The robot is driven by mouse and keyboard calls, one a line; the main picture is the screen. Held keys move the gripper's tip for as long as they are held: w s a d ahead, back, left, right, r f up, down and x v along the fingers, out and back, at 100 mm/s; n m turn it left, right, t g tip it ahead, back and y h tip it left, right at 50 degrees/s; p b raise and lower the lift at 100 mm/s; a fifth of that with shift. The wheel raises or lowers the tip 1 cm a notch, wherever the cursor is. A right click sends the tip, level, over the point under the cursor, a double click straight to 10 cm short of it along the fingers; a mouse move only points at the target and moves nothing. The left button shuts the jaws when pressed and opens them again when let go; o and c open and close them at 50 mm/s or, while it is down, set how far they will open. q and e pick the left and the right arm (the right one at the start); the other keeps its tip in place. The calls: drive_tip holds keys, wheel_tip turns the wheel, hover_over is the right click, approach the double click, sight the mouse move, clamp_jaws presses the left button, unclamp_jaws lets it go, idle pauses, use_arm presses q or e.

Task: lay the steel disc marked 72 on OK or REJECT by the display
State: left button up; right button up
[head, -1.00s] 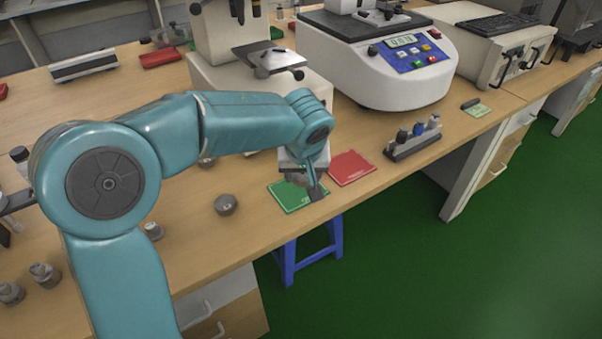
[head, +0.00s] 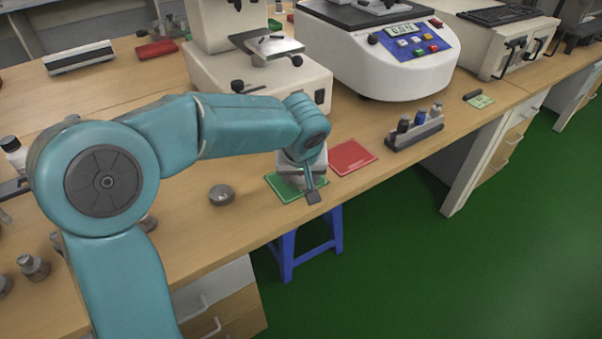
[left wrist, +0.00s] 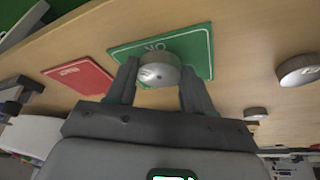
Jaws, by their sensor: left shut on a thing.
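My left gripper (left wrist: 155,90) is shut on a round steel disc (left wrist: 158,72), which sits between its fingers over the green OK card (left wrist: 205,50). The marking on the disc is too small to read. In the head view the left gripper (head: 306,178) is above the green card (head: 282,186) and hides most of the disc. I cannot tell whether the disc touches the card. The red REJECT card (head: 352,157) lies to the right of it, bare. The display (head: 402,28) on the white tester seems to read 0.0 N. My right gripper is not in view.
Another steel disc (head: 221,195) lies on the bench left of the green card. Several small weights (head: 33,266) stand at the left. A rack of bottles (head: 414,130) stands right of the red card. The bench's front edge is close to the cards.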

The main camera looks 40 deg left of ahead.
use_arm(q)
drive_tip(key=shift+f+b, duration=0.3)
drive_tip(key=shift+f, duration=0.05)
drive_tip(key=o, duration=1.4)
drive_tip(key=shift+o, duration=0.2)
drive_tip(key=p+v, duration=0.4)
drive_tip(key=v, duration=1.2)
drive_tip(key=shift+r, duration=0.2)
drive_tip(key=shift+s+d, duration=0.1)
